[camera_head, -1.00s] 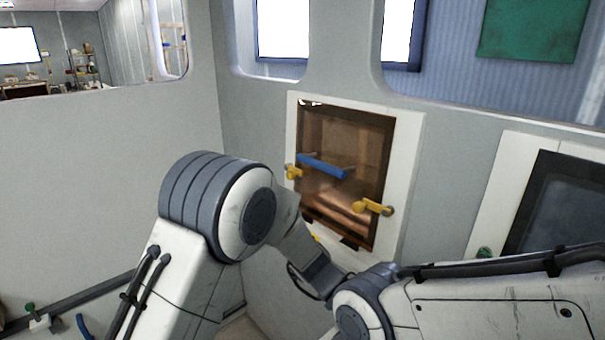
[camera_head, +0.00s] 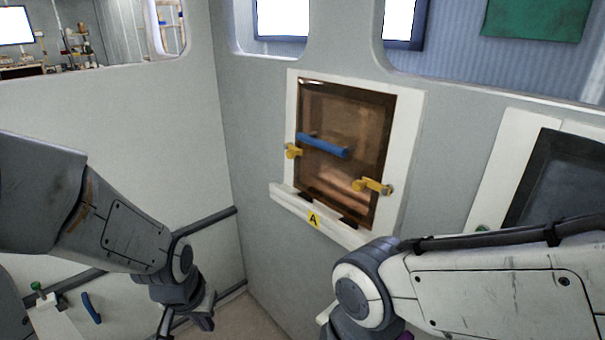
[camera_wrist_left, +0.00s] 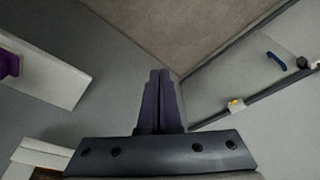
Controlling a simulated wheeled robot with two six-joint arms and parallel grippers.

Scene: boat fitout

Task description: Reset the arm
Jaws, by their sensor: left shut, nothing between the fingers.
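My left arm comes in from the left in the head view, and its gripper (camera_head: 203,318) hangs low near the corner between the two grey walls. In the left wrist view the left gripper's purple fingers (camera_wrist_left: 158,100) are together with nothing between them, above the floor. My right arm crosses the lower right of the head view. Its gripper is mostly cut off at the bottom edge, so its fingers do not show clearly.
A brown-tinted hatch (camera_head: 345,145) with a blue handle (camera_head: 323,145) and yellow latches (camera_head: 372,187) is set in the wall. Below it is a white ledge (camera_head: 290,206) marked A. A dark-paned panel (camera_head: 560,185) is at right. A rail (camera_head: 208,222) runs along the left wall.

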